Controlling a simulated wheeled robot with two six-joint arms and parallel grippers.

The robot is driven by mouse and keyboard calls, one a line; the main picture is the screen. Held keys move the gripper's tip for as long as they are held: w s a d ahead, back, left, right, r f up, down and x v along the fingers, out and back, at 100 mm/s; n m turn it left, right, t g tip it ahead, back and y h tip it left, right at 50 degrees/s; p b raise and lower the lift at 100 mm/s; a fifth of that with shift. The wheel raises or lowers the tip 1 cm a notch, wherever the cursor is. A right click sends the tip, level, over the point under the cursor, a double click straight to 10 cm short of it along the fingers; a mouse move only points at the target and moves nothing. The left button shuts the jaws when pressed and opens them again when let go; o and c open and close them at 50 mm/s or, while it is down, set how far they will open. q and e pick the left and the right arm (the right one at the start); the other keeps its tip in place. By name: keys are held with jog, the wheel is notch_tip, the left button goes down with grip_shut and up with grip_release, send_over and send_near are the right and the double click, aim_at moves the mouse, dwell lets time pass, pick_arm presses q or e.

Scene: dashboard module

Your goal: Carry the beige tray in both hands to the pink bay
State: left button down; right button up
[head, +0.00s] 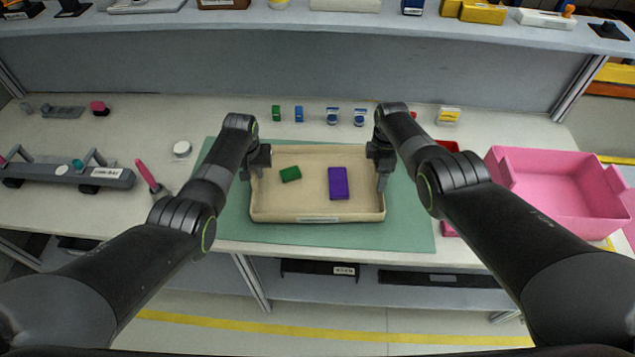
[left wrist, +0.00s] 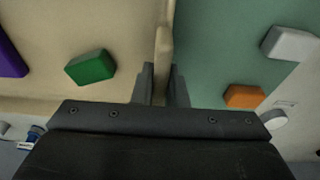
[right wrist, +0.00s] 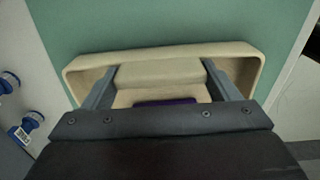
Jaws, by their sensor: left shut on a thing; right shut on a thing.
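The beige tray (head: 290,211) is over the green mat at the middle of the table; I cannot tell whether it touches the mat. A green block (head: 290,174) and a purple block (head: 338,183) lie in it. My left gripper (head: 246,172) is shut on the tray's left wall, which runs between its fingers in the left wrist view (left wrist: 163,85). My right gripper (head: 383,180) is shut on the tray's right side; the beige part (right wrist: 160,73) shows between its fingers in the right wrist view. The pink bay (head: 560,200), an open pink bin, is at the right.
The green mat (head: 410,225) has bare room around the tray. A red item (head: 446,146) and a pink piece (head: 449,229) are between mat and bay. A grey fixture (head: 70,175) is at the left. A shelf (head: 300,20) spans the back.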

pick_arm(q)
jog(key=shift+r+p, duration=2.05)
jog(key=shift+r, duration=0.3)
pick_arm(e)
jog(key=shift+r, duration=2.3)
jog(key=shift+f, duration=0.1)
